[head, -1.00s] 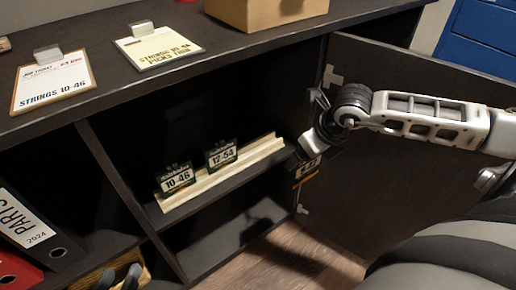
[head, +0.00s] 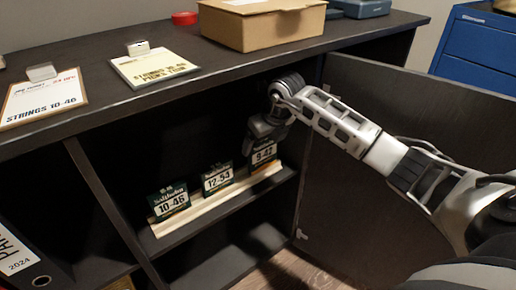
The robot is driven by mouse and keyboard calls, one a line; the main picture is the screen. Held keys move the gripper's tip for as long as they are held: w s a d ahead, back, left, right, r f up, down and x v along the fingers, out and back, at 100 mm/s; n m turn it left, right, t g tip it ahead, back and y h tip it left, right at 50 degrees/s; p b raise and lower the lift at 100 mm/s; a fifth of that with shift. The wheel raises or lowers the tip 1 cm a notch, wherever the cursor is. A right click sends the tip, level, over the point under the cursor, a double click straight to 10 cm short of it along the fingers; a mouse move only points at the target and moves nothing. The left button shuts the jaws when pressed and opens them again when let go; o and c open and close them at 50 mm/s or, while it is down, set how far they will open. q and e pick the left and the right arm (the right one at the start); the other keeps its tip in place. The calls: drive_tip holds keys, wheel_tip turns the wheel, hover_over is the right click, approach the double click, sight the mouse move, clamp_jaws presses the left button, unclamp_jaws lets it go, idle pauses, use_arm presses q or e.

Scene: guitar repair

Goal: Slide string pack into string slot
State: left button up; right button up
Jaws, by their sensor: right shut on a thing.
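A wooden slotted rack (head: 208,207) lies along the cabinet shelf. Two dark string packs stand in it: the 10-46 pack (head: 172,203) at its left and the 12-54 pack (head: 218,180) near its middle. My right gripper (head: 264,140) is inside the cabinet, shut on a third string pack marked 9-42 (head: 264,156). That pack is upright at the right end of the rack. Its lower edge is at the rack, but I cannot tell whether it sits in the slot. The fingertips are partly hidden in shadow. My left gripper is out of view.
The cabinet top (head: 215,60) is above my right arm, with a cardboard box (head: 262,27) and two clipboards (head: 153,66) on it. The open cabinet door (head: 385,175) stands to the right, close to the arm. A binder (head: 25,262) is at lower left.

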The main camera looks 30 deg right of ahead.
drive_tip(key=shift+w, duration=0.35)
drive_tip(key=b+x, duration=0.1)
drive_tip(key=x, duration=0.2)
drive_tip(key=shift+w+f, duration=0.15)
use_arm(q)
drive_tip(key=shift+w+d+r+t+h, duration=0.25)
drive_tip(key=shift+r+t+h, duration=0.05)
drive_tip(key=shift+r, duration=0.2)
use_arm(e)
drive_tip(key=shift+f, duration=0.1)
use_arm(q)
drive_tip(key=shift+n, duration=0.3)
use_arm(e)
drive_tip(key=o, duration=0.9)
drive_tip(key=shift+c, duration=0.2)
